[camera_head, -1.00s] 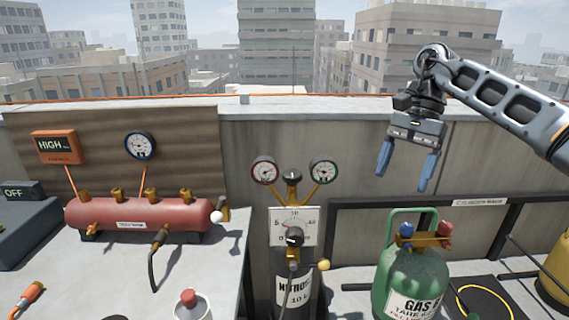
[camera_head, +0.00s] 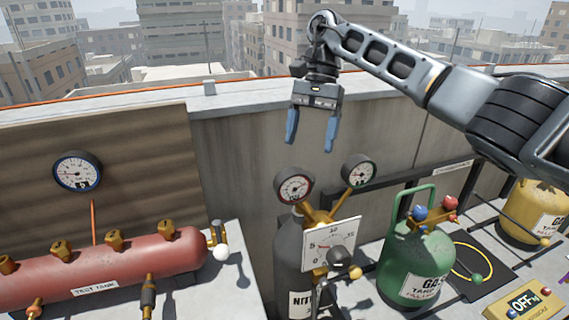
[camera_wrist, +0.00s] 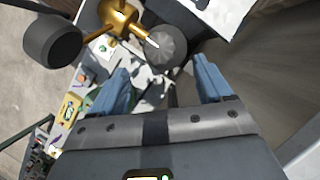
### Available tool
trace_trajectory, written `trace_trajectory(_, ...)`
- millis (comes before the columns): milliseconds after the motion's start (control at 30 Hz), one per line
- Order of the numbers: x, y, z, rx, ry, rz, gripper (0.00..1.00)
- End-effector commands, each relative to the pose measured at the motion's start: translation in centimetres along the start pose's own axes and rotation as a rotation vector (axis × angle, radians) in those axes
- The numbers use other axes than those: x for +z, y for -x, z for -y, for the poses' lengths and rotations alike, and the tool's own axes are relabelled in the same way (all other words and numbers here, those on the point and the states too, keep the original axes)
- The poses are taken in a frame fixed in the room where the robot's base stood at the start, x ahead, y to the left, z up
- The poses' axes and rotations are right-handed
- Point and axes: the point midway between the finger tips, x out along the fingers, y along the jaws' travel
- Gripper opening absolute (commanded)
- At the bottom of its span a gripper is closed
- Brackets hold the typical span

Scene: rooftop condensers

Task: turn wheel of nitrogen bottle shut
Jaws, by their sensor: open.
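The nitrogen bottle (camera_head: 291,262) is a dark grey cylinder with a white label, standing beside the bench below my gripper. Its brass fitting (camera_head: 318,214) carries two round gauges and a white dial plate (camera_head: 322,240) with a dark knob (camera_head: 339,256) in front. In the wrist view, a grey ribbed round part (camera_wrist: 165,46) shows beside the brass fitting (camera_wrist: 118,16), beyond my fingers; I cannot tell whether it is the wheel. My gripper (camera_head: 311,143) is open and empty, pointing down above the gauges, apart from them. Its fingers also show in the wrist view (camera_wrist: 160,70).
A red test tank (camera_head: 110,268) lies on the bench at left. A green gas bottle (camera_head: 415,265) with a handle stands close at right, a yellow bottle (camera_head: 530,212) farther right. The left gauge (camera_head: 294,186) and right gauge (camera_head: 359,171) stick up. A wall runs behind.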

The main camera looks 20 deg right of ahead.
Motion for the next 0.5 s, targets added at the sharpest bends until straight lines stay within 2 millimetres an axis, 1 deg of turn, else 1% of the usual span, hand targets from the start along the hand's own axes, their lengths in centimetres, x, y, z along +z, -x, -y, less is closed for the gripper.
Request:
trace_trajectory(167, 0.1, -2.2, -0.1, 0.001, 0.001, 0.004, 0.79)
trace_trajectory(300, 0.1, -4.5, -0.1, 0.001, 0.0, 0.003, 0.79)
trace_trajectory(500, 0.1, -6.7, -0.1, 0.0, 0.001, 0.002, 0.79)
